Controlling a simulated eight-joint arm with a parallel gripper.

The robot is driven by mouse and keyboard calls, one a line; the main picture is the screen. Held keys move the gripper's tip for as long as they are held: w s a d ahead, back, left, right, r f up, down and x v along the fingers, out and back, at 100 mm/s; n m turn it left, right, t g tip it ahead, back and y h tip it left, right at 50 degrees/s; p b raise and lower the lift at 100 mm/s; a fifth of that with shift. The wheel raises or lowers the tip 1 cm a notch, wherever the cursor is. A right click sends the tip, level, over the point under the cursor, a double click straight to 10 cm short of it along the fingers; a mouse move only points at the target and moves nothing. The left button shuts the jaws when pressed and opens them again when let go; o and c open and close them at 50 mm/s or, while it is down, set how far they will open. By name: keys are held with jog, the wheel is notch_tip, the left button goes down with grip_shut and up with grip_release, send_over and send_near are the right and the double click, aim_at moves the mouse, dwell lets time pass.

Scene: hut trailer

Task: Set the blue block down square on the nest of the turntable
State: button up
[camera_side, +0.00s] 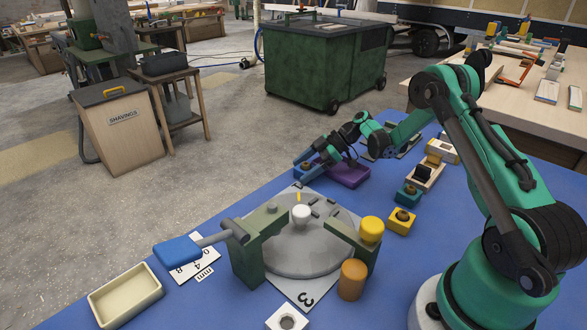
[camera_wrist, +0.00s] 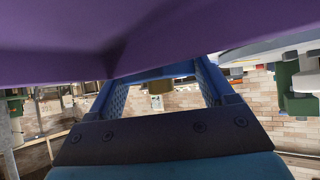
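The turntable (camera_side: 285,258) is a round grey disc on a pale plate marked 3, with a white knob standing near its middle. Its nest is not clear to me; no block is seen on the disc. My gripper (camera_side: 307,162) is low behind the turntable, its blue fingers spread and pointing left. What looks like the blue block, with a brown knob on top, is between the fingers, beside a purple block. In the wrist view a blue band and the brown knob (camera_wrist: 181,88) show between the fingers (camera_wrist: 165,80). I cannot tell whether the fingers touch the block.
The purple block (camera_side: 349,175) fills the top of the wrist view. Green clamp posts (camera_side: 248,260) flank the turntable, one with a blue-handled lever (camera_side: 177,250). A yellow block (camera_side: 401,222), a teal block (camera_side: 408,196), an orange cylinder (camera_side: 352,281) and a cream tray (camera_side: 125,297) stand around.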

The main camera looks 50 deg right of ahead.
jog(key=c, duration=0.3)
notch_tip(320, 180, up, 19)
jog(key=s+a+f+m+t+h, duration=0.1)
jog(key=s+a+m+t+h, duration=0.2)
jog(key=a+m, duration=0.35)
jog(key=s+a+m+t+h, duration=0.2)
jog(key=s+a+m+h, duration=0.25)
jog(key=a+h, duration=0.2)
notch_tip(320, 180, up, 2)
jog(key=n+g+y, duration=0.5)
jog(key=n+y, duration=0.5)
jog(key=n, duration=0.1)
send_over(305, 164)
jog(key=shift+d+h, duration=0.15)
jog(key=shift+h, duration=0.1)
